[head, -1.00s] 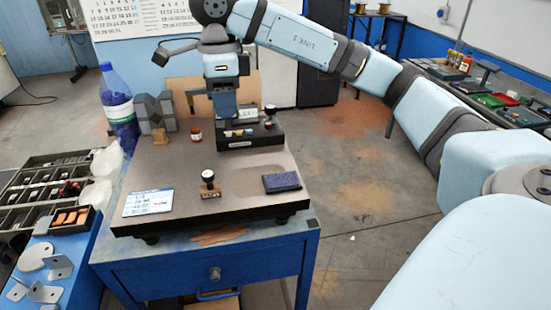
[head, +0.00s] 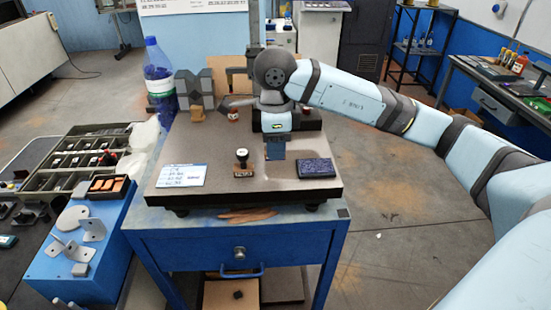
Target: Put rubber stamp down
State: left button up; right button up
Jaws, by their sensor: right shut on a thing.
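A stamp (head: 242,160) with a black knob and a wooden base stands upright on the brown-grey plate (head: 215,148), between the white card and a dark blue ink pad (head: 316,167). My right gripper (head: 275,150) points down over the plate, between this stamp and the pad and apart from both in the picture. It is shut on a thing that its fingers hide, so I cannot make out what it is. Whether that thing touches the plate is also unclear. My left gripper is not in view.
The white card (head: 183,175) lies at the plate's left front. A small jar (head: 232,114), grey V-blocks (head: 195,88) and a black block (head: 308,119) stand at the back. A blue bottle (head: 159,72) stands behind left.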

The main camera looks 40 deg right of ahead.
aim_at(275, 171)
notch_tip(275, 171, down, 4)
jog(key=shift+f, duration=0.1)
jog(key=shift+f, duration=0.2)
jog(key=o, duration=0.8)
jog(key=shift+c, duration=0.2)
